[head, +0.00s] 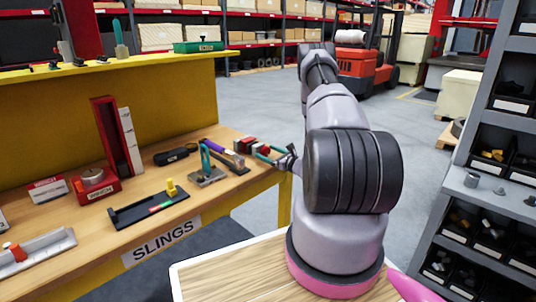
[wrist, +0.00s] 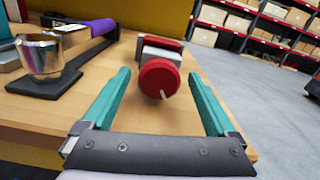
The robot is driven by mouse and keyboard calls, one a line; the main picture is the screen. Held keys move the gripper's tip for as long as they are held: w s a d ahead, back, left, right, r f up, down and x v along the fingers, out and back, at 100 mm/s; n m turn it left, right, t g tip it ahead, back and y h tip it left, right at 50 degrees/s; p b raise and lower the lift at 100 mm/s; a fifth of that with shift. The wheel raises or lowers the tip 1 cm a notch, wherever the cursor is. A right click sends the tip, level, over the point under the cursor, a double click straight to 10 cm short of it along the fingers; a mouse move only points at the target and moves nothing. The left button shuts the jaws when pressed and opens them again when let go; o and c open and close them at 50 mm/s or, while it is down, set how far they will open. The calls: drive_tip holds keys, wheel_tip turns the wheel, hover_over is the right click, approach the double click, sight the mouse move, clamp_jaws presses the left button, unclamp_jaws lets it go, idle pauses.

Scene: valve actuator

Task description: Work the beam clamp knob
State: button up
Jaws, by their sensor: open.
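The beam clamp knob (wrist: 160,77) is a round red knob with a pale pointer line on its face, in the middle of the wrist view. Behind it is a grey and red clamp body (wrist: 158,50) on the wooden bench. In the head view a red and dark piece, which looks like the clamp (head: 245,145), sits near the bench's right end. My gripper (wrist: 159,73) is open, with one teal finger on each side of the knob and visible gaps between. In the head view my gripper (head: 262,151) reaches in from the right.
A shiny metal cup on a dark base (wrist: 40,58) and a purple-handled item (wrist: 98,29) stand left of the clamp. The wooden bench (head: 110,235) holds a black tray (head: 150,208) and a red winch box (head: 95,185). Clear floor lies beyond the bench's right end.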

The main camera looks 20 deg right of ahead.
drive_tip(key=shift+c, duration=0.3)
drive_tip(key=c, duration=1.3)
drive_tip(key=shift+m, duration=0.3)
drive_tip(key=o, duration=1.4)
drive_tip(key=shift+c, duration=0.2)
drive_tip(key=v, duration=1)
drive_tip(key=shift+s, duration=0.4)
drive_tip(key=shift+d, duration=0.15)
